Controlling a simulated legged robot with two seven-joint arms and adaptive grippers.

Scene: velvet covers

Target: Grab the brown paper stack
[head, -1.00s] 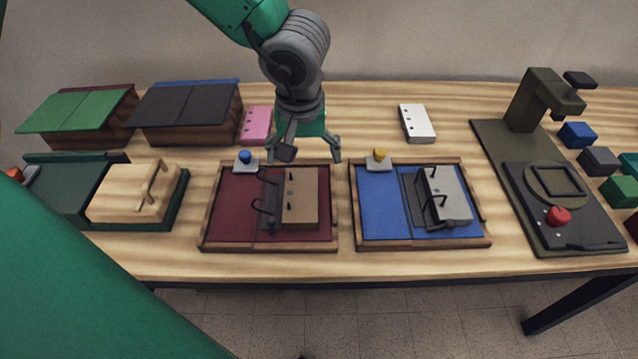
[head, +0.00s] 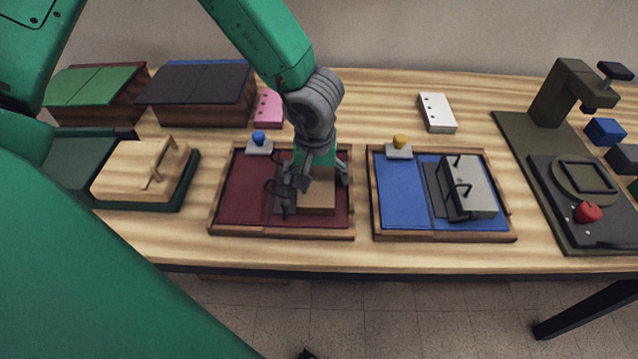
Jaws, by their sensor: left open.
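The brown paper stack (head: 316,203) lies on the right part of the dark red tray (head: 242,196), with a dark clip or handle piece (head: 284,201) at its left side. My left gripper (head: 325,182) is open and reaches down from above over the stack's far half. Its fingers hang at the left and right sides of the stack and hide part of it. I cannot tell whether they touch it. My right gripper is not in view.
A blue tray (head: 402,198) with a grey stack (head: 470,189) stands to the right. A blue knob (head: 259,141) sits at the red tray's back edge. A pink block (head: 269,107) and a white block (head: 437,112) lie behind. An olive press (head: 556,148) stands far right.

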